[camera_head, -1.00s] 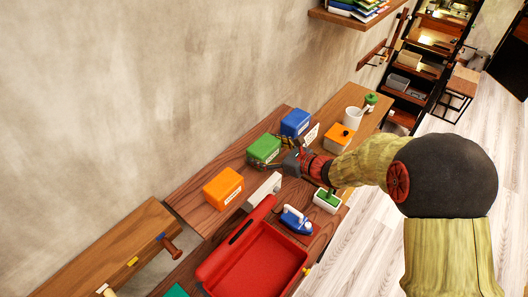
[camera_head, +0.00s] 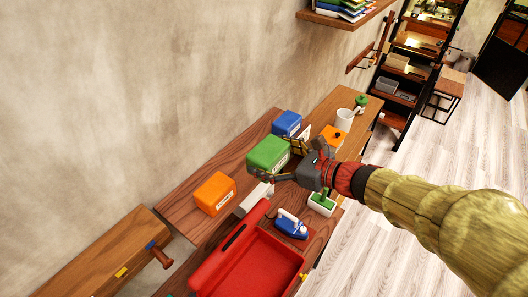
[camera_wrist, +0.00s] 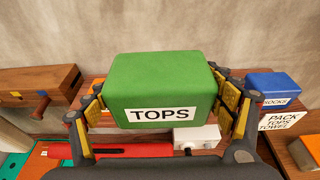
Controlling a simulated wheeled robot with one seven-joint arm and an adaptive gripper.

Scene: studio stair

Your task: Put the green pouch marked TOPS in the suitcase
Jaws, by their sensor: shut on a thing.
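The green pouch (camera_head: 268,153) is a box-like block with a white label; in the wrist view the pouch (camera_wrist: 162,84) reads TOPS. My gripper (camera_head: 280,161) is shut on it, and in the wrist view the fingers of my gripper (camera_wrist: 162,108) press on its left and right sides. The pouch appears lifted above the wooden table. The pouch is not over the suitcase.
A blue pouch (camera_head: 286,123), orange box (camera_head: 331,138) and white mug (camera_head: 344,119) stand farther back.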

